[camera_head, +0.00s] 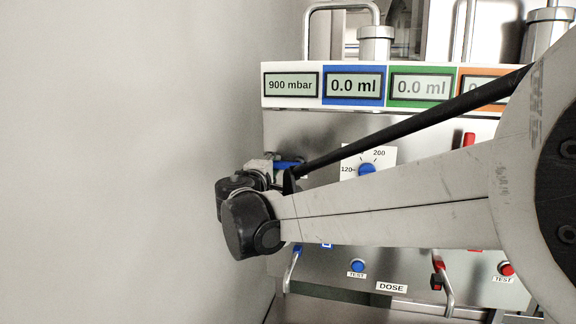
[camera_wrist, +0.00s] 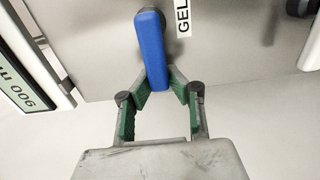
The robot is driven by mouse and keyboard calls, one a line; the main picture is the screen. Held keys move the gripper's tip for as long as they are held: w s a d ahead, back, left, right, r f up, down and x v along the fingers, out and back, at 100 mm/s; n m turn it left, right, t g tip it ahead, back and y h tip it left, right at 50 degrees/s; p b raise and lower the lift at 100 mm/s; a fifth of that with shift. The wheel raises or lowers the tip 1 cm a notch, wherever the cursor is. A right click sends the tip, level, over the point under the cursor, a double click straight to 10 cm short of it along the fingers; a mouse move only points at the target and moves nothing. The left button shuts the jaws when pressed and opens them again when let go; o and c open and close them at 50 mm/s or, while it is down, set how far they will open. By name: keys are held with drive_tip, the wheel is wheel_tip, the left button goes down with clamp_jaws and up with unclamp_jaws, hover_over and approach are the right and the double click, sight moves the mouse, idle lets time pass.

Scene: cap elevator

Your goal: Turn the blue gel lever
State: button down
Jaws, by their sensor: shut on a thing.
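The blue gel lever (camera_wrist: 151,48) shows in the wrist view beside a label reading GEL. My gripper (camera_wrist: 158,88) has its green-padded fingers closed around the lower end of the lever, one on each side. In the head view a small part of the blue lever (camera_head: 289,166) shows at the left edge of the metal panel. There my gripper is mostly hidden behind my arm. The lever's far end meets a dark round mount on the panel in the wrist view.
A display strip (camera_head: 290,103) reads 900 mbar and 0.0 ml. A blue dial (camera_head: 367,170), a blue TEST button (camera_head: 357,266) and a red TEST button (camera_head: 507,268) sit on the panel. A plain wall (camera_head: 110,160) fills the left side.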

drive_tip(key=shift+f, duration=0.1)
idle(0.4)
drive_tip(key=c, duration=1.6)
unclamp_jaws()
drive_tip(key=shift+v, duration=3.85)
drive_tip(key=s+d+f+m+g, duration=0.2)
drive_tip(key=s+d+f, duration=0.15)
drive_tip(key=d, duration=0.45)
drive_tip(key=s+d+f+m+g+h, duration=0.1)
drive_tip(key=s+d+f+m+g, duration=0.2)
drive_tip(key=d, duration=0.4)
drive_tip(key=s+d+f+m+g, duration=0.1)
drive_tip(key=s+d+m, duration=0.1)
drive_tip(key=s+d, duration=0.45)
drive_tip(key=s+d+f+m+g+y, duration=0.1)
drive_tip(key=s+d+f+m, duration=0.1)
drive_tip(key=s, duration=0.4)
drive_tip(key=s+d+f+m+g+y, duration=0.2)
drive_tip(key=s+d+f+m, duration=0.1)
drive_tip(key=s+f, duration=0.3)
drive_tip(key=s+d+f+m+g+y, duration=0.1)
drive_tip(key=s+d+f+m, duration=0.1)
drive_tip(key=s+f, duration=0.3)
drive_tip(key=shift+s+d+m+g+y, duration=0.15)
drive_tip(key=shift+s+m+y, duration=0.05)
drive_tip(key=shift+s+m, duration=0.25)
drive_tip(key=shift+s+d+m+g+y, duration=0.2)
drive_tip(key=shift+s+m, duration=0.15)
drive_tip(key=shift+s, duration=0.25)
